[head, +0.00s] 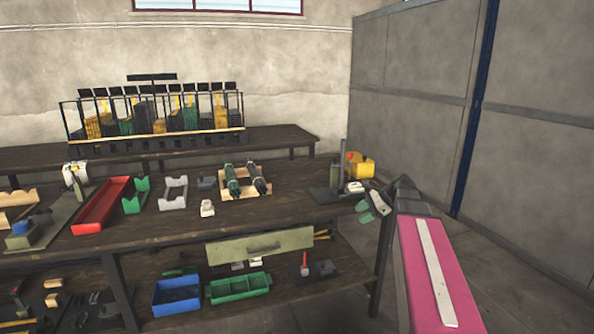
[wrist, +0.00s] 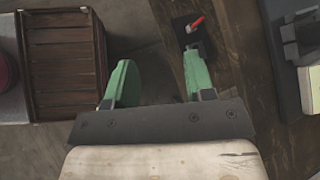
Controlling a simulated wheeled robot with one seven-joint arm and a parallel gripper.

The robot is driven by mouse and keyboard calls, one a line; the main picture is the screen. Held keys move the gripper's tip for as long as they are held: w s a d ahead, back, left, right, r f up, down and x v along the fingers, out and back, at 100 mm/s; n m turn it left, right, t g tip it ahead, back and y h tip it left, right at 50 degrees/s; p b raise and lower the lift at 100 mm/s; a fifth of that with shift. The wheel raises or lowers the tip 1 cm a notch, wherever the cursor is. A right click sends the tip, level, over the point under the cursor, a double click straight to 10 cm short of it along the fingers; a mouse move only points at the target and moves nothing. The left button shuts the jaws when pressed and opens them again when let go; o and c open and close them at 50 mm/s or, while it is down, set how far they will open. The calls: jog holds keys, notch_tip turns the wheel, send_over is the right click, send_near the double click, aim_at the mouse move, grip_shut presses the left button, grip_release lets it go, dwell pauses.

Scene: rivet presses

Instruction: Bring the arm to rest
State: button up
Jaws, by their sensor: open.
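My gripper (head: 371,207) shows in the head view just off the right end of the long workbench (head: 300,206). It sits at the end of my pink arm link. In the wrist view my gripper (wrist: 160,82) has its two green fingers wide apart. Nothing is between them. Beyond the fingers are the floor and the dark wood edge of the bench. Part of the gripper is hidden by my arm in the head view.
A slatted wooden crate (wrist: 65,65) stands at left in the wrist view. Floor right of the bench is open.

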jog(key=s+a+f+n+g+h, duration=0.1)
jog(key=s+a+f+n+h, duration=0.1)
jog(key=s+f+n+h, duration=0.2)
jog(key=s+a+f+n+h, duration=0.3)
jog(key=s+f+n+h, duration=0.2)
jog(key=s+f+n, duration=0.6)
notch_tip(320, 180, down, 7)
jog(key=shift+s+a+f+n+g, duration=0.15)
jog(key=shift+s+n+g, duration=0.15)
jog(key=shift+s+g, duration=0.1)
